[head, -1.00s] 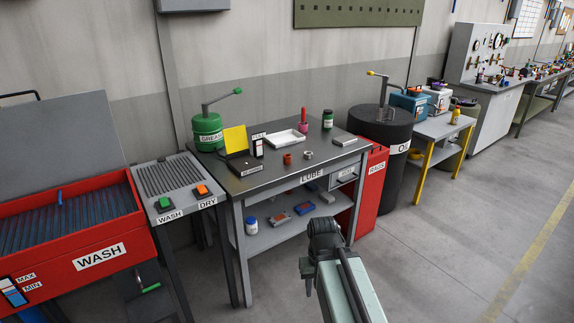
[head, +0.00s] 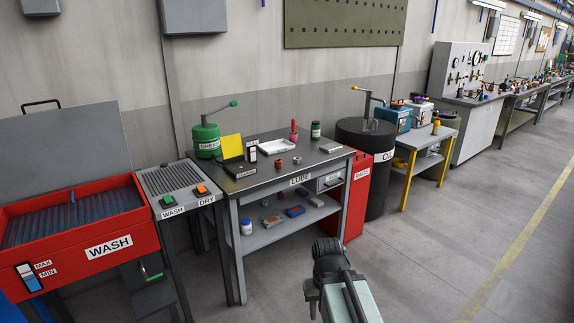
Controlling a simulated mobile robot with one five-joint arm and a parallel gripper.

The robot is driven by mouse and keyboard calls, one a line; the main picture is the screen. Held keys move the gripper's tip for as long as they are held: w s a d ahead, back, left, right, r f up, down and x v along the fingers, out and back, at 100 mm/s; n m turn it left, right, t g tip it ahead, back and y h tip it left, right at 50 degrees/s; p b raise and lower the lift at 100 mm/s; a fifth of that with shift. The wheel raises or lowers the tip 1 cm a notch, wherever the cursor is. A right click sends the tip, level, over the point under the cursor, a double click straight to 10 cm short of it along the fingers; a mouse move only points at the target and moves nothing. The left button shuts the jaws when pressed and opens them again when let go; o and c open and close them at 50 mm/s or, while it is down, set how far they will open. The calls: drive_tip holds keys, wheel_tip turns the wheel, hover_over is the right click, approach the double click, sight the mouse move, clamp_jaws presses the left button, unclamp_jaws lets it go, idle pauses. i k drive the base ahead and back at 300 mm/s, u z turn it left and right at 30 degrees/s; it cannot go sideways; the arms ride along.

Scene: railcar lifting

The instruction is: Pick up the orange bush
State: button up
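The orange bush (head: 277,163) is a small orange-brown ring standing on the dark top of the lube bench (head: 240,186), near the middle. A small grey ring (head: 297,160) stands to its right. My gripper (head: 326,248) is in front of the bench, over the floor in the picture, and well apart from the bush. Its dark end points away from me, and its fingers cannot be made out.
On the bench are a green grease pot (head: 206,141), a yellow-lidded box (head: 232,147), a white tray (head: 277,146) and a green jar (head: 315,130). A red wash tank (head: 140,236) stands left, a red rags bin (head: 355,190) right. Floor in front is clear.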

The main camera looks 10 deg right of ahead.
sight(278, 163)
drive_tip(key=z, duration=0.1)
drive_tip(key=i, duration=0.9)
drive_tip(key=u, duration=0.1)
